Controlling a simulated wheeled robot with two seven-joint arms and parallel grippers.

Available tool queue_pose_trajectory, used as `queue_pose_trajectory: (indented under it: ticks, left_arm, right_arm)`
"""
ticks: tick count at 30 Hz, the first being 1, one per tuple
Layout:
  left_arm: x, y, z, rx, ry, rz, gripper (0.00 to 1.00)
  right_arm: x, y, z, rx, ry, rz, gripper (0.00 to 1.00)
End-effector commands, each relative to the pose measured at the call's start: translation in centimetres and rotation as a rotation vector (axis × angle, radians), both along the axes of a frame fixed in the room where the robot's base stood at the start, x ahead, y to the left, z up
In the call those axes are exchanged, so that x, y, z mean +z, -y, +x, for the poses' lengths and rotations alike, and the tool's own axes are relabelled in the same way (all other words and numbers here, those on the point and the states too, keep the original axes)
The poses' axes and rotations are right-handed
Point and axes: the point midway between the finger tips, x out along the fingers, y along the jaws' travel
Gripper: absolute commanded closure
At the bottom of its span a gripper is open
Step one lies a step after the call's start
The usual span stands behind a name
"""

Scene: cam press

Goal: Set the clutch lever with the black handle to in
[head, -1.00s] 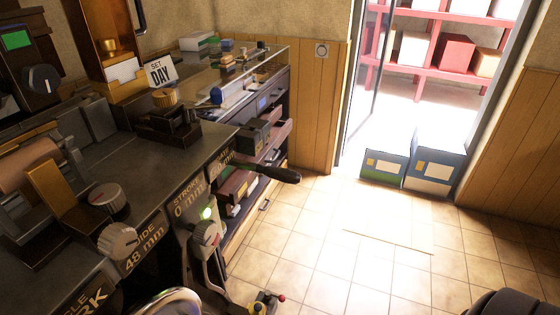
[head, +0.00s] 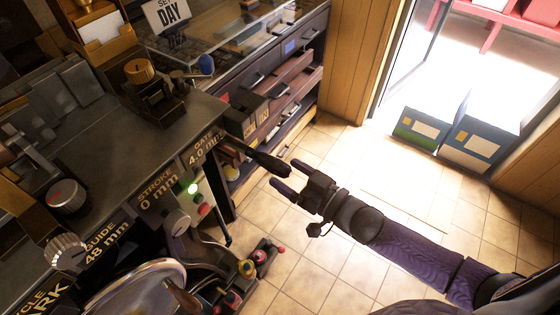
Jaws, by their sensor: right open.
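The clutch lever's black handle (head: 267,161) sticks out to the right from the machine's front edge, beside the gate label. My right gripper (head: 286,176) is open, its two dark fingers pointing left at the handle's free end. The upper finger is close to the handle's tip and the lower finger is below it. I cannot tell whether they touch. My left gripper is not in view.
A drawer cabinet (head: 295,75) stands behind. Blue boxes (head: 480,135) sit by the doorway. Tiled floor is open at right.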

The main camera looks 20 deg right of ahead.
Motion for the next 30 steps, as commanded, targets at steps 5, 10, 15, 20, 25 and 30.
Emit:
queue_pose_trajectory:
  ticks: [5,10,15,20,25,30]
  left_arm:
    - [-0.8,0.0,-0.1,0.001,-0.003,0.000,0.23]
    - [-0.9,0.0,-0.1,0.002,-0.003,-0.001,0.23]
    - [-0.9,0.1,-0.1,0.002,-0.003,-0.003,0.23]
    - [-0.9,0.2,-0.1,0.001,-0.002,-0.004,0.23]
    - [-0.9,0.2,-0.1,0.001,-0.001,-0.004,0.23]
    - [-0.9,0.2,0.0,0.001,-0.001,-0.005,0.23]
  right_arm:
    - [-0.2,-1.6,2.4,-0.001,0.001,-0.002,0.16]
    - [-0.1,-2.1,3.2,-0.001,-0.001,-0.002,0.16]
    - [-0.1,-2.1,3.2,-0.002,-0.002,-0.003,0.16]
    - [-0.1,-2.1,3.2,-0.002,-0.002,-0.003,0.39]
    - [-0.1,-2.1,3.2,-0.002,-0.002,-0.003,0.75]
    - [-0.1,-2.1,3.2,-0.002,-0.002,-0.003,1.00]
